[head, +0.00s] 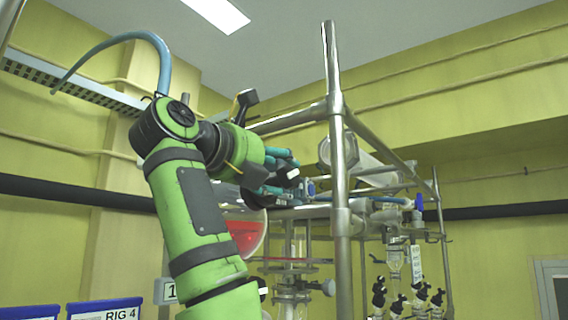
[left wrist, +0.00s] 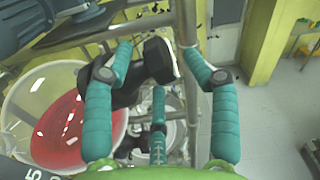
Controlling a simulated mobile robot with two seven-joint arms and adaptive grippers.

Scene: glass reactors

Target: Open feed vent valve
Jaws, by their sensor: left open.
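My left gripper (head: 285,173) is raised at the glass reactor rig, beside the upright steel post. In the left wrist view its teal fingers (left wrist: 158,58) are open. A black handle-like part (left wrist: 155,62) shows between the fingers; contact cannot be told, nor whether it is the feed vent valve. In the head view a small blue fitting (head: 310,188) is just right of the fingertips, and a blue valve knob (head: 419,202) sits further right. No label names the feed vent valve. My right gripper is not in view.
A round glass vessel with red liquid (left wrist: 62,128) hangs left of the fingers; it also shows behind my arm in the head view (head: 244,236). The steel frame post (head: 338,120) stands close to the gripper.

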